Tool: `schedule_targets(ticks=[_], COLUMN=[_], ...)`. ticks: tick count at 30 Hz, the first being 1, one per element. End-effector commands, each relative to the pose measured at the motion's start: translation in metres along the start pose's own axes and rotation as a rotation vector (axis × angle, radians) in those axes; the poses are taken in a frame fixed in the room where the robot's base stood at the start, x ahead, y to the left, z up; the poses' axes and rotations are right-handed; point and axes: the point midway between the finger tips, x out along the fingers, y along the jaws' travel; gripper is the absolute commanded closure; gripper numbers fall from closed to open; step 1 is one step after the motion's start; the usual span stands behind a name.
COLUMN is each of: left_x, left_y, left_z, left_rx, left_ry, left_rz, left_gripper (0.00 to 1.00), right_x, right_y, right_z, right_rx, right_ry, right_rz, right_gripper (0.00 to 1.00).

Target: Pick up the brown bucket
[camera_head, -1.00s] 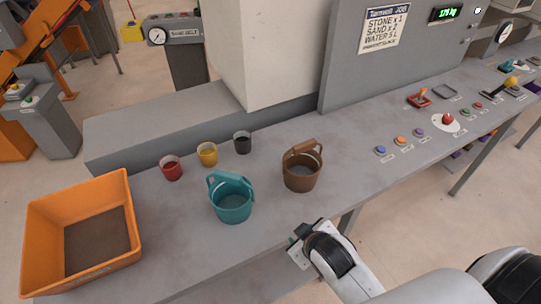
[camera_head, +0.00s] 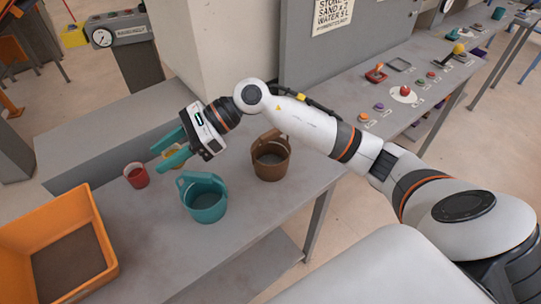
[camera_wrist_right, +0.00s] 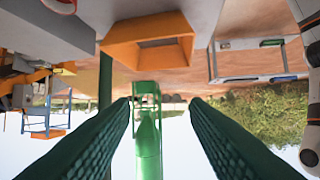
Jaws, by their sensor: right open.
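The brown bucket (camera_head: 270,160) stands upright on the grey table in the head view, with its handle raised at the rim. My right gripper (camera_head: 170,150) is open and empty, its teal fingers pointing left above the table. It is to the left of the brown bucket and apart from it, behind the teal bucket. In the right wrist view the two green fingers (camera_wrist_right: 160,115) are spread with nothing between them. The brown bucket does not show in that view. My left gripper is not in view.
A teal bucket (camera_head: 204,200) stands left of the brown one. A red cup (camera_head: 136,176) and a partly hidden yellow cup are near my fingers. An orange tray (camera_head: 100,245) is at the left front.

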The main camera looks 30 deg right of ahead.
Motion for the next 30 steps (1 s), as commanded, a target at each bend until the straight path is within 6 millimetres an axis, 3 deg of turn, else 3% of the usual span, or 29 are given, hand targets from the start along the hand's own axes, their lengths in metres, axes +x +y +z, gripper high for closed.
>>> schedule_targets(ticks=[3,6,9,13,17,24,30], left_x=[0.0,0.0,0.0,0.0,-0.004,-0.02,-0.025], left_y=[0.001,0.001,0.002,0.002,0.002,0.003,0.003], left_z=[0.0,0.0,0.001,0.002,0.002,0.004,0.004], left_rx=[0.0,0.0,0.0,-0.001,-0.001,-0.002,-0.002], left_ry=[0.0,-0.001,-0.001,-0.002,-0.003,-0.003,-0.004], left_rz=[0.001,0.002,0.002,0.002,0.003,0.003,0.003], left_gripper=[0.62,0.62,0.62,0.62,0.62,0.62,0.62], right_x=[-0.051,-0.111,-0.169,-0.217,-0.231,-0.217,-0.209], right_y=[0.03,0.051,0.062,0.065,0.064,0.064,0.066], right_z=[0.047,0.075,0.088,0.092,0.098,0.135,0.154], right_rx=[-0.183,-0.247,-0.247,-0.215,-0.196,-0.194,-0.197], right_ry=[-0.418,-0.734,-0.975,-1.153,-1.211,-1.211,-1.209], right_rz=[-0.022,-0.047,-0.069,-0.091,-0.105,-0.11,-0.105], right_gripper=[0.58,0.58,0.58,0.58,0.58,0.58,0.58])
